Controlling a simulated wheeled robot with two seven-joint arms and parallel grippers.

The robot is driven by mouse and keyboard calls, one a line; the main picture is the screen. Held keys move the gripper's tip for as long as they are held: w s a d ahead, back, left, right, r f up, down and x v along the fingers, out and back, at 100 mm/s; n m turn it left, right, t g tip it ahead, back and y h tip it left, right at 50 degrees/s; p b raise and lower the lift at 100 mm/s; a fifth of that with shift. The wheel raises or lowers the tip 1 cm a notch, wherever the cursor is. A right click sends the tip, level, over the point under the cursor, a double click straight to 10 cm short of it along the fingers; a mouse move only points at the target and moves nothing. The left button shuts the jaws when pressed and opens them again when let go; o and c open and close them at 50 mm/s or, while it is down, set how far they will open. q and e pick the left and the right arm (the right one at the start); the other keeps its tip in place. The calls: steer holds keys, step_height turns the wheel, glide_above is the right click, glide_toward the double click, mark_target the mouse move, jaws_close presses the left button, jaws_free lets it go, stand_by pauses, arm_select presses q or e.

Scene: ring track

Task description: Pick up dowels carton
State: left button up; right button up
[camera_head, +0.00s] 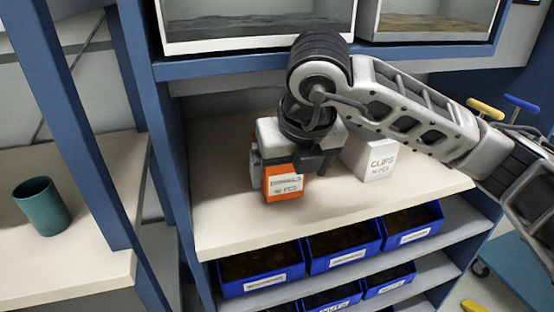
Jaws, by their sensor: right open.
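The dowels carton (283,193) is a small orange box with a white label, standing on the beige shelf (225,222) near its front edge. The label print is small and hard to read. My right gripper (284,170) comes down over the carton from above and behind. Its jaws are open, with a finger at the carton's left side and one at its right. The carton's top is hidden by the gripper, and I cannot tell whether the fingers touch it. My left gripper is not in view.
A white clips carton (372,160) stands on the shelf to the right, partly behind my right arm. Blue bins (260,270) fill the shelves below. A blue upright (125,170) separates the left bay, where a teal cup (42,206) stands. Large display boxes (255,22) sit above.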

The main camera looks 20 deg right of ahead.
mark_target(286, 171)
steer(key=shift+w, duration=0.65)
steer(key=b+x, duration=0.2)
steer(key=x, duration=0.3)
steer(key=shift+w+f, duration=0.1)
steer(key=c, duration=1.2)
